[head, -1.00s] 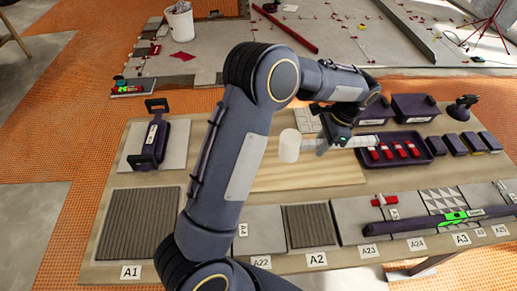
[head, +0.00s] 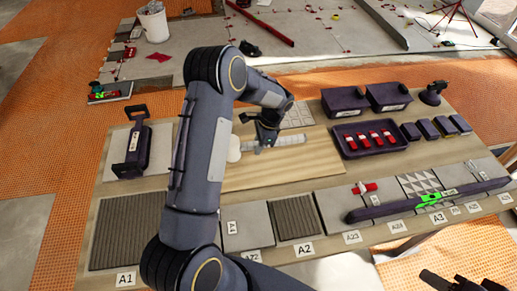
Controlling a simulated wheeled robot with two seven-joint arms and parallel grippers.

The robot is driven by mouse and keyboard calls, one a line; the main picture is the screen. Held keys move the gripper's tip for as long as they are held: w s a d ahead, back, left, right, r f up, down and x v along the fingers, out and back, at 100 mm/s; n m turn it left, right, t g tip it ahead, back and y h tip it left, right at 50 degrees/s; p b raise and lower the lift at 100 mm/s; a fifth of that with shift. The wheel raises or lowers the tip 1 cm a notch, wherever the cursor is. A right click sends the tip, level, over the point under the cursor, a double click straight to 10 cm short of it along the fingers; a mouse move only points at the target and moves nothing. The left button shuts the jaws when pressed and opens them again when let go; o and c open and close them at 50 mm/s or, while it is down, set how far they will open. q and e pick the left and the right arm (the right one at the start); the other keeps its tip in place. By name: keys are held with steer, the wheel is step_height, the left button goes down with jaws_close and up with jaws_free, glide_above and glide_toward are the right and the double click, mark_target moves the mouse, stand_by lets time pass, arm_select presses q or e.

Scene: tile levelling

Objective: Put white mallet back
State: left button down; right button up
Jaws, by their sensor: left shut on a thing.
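The white mallet has a white head (head: 234,149) and a light grey handle (head: 290,141). It lies level over the pale wooden board (head: 310,165) in the middle of the table, head to the left and handle to the right. My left gripper (head: 266,141) reaches down from above and is shut on the handle near the head. My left arm passes close by the head and may cover part of it. I cannot tell whether the mallet touches the board. A dark part at the bottom right corner looks like my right gripper (head: 452,281), cut off by the frame edge.
A purple tray (head: 345,152) with several red pieces stands right of the board, with dark bins (head: 345,101) behind it. A green-marked level (head: 430,201) lies across the front tiles. A handled tool (head: 137,145) stands at left. The board's right part is clear.

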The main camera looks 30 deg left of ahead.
arm_select(q)
steer(key=shift+f, duration=1.55)
steer(key=c, duration=1.3)
jaws_free()
steer(key=shift+o, duration=0.2)
steer(key=b+v, duration=0.1)
steer(key=v, duration=1.1)
steer(key=s+r+n+t+h, duration=0.2)
steer(key=s+r+n, duration=0.1)
steer(key=s+r, duration=0.5)
steer(key=s+d+r+n+t+h, duration=0.1)
steer(key=s+d+r+n+t, duration=0.1)
steer(key=s, duration=0.5)
steer(key=s+d+r+n+t+h, duration=0.2)
steer(key=s+d+n, duration=0.1)
steer(key=s, duration=0.4)
steer(key=s+d+r+n+t+h, duration=0.1)
steer(key=s+d+n, duration=0.1)
steer(key=s, duration=0.6)
steer(key=shift+d+r+n+t, duration=0.35)
steer(key=shift+r+n+t, duration=0.05)
steer(key=shift+n, duration=0.5)
